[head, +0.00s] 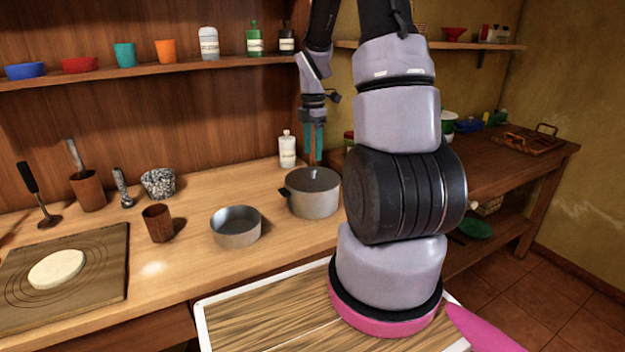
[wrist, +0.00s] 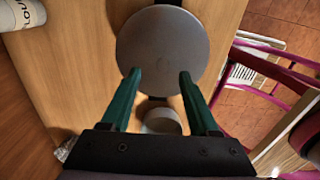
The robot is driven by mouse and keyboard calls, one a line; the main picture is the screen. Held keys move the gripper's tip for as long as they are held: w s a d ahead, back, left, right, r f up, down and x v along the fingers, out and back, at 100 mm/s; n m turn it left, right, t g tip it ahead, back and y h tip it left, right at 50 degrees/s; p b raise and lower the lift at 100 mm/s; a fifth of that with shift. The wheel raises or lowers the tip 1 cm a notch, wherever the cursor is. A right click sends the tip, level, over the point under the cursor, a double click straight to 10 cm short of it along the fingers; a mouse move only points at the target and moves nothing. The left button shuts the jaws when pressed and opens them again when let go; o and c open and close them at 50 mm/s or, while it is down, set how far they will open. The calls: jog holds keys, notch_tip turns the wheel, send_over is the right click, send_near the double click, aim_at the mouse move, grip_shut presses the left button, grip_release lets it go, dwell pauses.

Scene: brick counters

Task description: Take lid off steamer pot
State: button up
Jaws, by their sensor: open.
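The steamer pot (head: 312,205) is a grey metal pot with a dark side handle, standing on the wooden counter. Its round grey lid (head: 314,180) is on top, with a small knob in the middle. In the wrist view the lid (wrist: 162,35) shows as a large disc beyond the fingertips. My gripper (head: 314,160) has two teal fingers and points down just above and behind the pot in the head view. The fingers (wrist: 160,74) are spread apart and empty, with the tips overlapping the lid's near part in the picture. The exact gap to the lid cannot be told.
An open grey pan (head: 236,238) stands left of the pot; it also shows between the fingers in the wrist view (wrist: 160,124). A white bottle (head: 287,150) stands behind the pot. A brown cup (head: 157,223) and a board with dough (head: 110,262) lie farther left.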

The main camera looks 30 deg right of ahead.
aim_at(313, 168)
jog(key=f, duration=0.5)
jog(key=shift+s+a+f, duration=0.1)
jog(key=shift+s+a, duration=0.1)
jog(key=shift+s, duration=0.05)
grip_shut()
